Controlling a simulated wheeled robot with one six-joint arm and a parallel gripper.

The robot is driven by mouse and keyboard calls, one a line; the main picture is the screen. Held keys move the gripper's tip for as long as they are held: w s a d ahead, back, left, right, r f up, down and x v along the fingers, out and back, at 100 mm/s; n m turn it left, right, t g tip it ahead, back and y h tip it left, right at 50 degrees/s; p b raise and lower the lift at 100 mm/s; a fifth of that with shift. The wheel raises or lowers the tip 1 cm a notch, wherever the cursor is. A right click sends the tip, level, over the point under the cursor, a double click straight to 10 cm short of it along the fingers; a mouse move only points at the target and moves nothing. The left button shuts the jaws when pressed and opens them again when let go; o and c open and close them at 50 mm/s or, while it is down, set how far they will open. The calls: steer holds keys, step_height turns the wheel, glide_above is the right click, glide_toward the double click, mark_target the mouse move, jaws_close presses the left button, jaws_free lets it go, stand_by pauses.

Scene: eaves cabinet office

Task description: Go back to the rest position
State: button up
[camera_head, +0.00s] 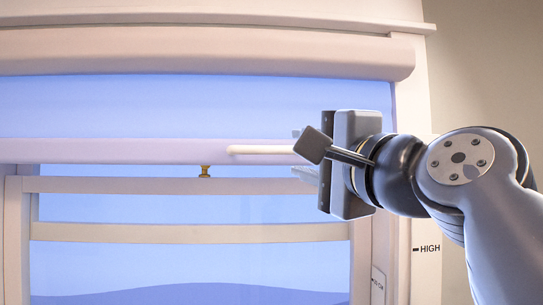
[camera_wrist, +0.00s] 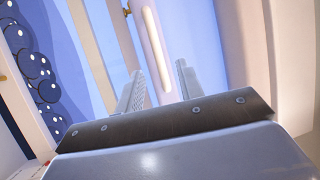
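My gripper (camera_head: 305,153) reaches in from the right in the head view, in front of the right part of the window. Its two fingers stand apart in the wrist view (camera_wrist: 160,86), with nothing shut between them. A white bar handle (camera_head: 262,150) runs along the pale bottom rail (camera_head: 120,151) of a blue blind (camera_head: 200,102). The handle's right end is near my fingers. In the wrist view the handle (camera_wrist: 156,50) shows beyond and between the fingertips. I cannot tell whether they touch it.
The blind's rounded housing (camera_head: 200,52) spans the window top. Below the rail are a brass catch (camera_head: 205,171) and a pale sash frame (camera_head: 190,233). The right jamb carries a "HIGH" mark (camera_head: 428,249). Bare wall (camera_head: 485,65) lies at the upper right.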

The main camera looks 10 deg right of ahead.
mark_target(272, 153)
steer(key=shift+w, duration=0.15)
steer(key=p+x, duration=0.4)
steer(key=x, duration=0.6)
steer(key=shift+w+a, duration=0.1)
steer(key=shift+w, duration=0.2)
steer(key=shift+f, duration=0.3)
steer(key=shift+f+b, duration=0.1)
steer(key=shift+b, duration=0.25)
